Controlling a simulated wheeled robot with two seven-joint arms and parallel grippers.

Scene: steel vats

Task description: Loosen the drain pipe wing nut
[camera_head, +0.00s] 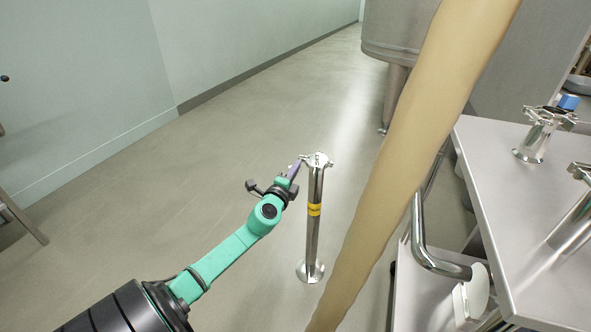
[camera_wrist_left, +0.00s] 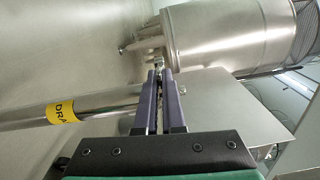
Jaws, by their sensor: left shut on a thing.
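The drain pipe (camera_head: 313,235) is a slim upright steel pipe with a round foot on the floor and a yellow band. It also shows in the left wrist view (camera_wrist_left: 105,106), where the band reads "DRA". A clamp with the wing nut (camera_head: 305,158) sits at its top. My left gripper (camera_head: 298,165) reaches the pipe's top from the left. Its purple fingers are shut on the small wing nut, which shows only in part at the fingertips (camera_wrist_left: 159,70) in the left wrist view. My right gripper is not in view.
A thick beige tube (camera_head: 415,150) slants close to the right of the pipe. A steel table (camera_head: 500,190) with clamped pipe fittings (camera_head: 540,130) stands at the right. A large steel vat (camera_head: 395,35) stands behind.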

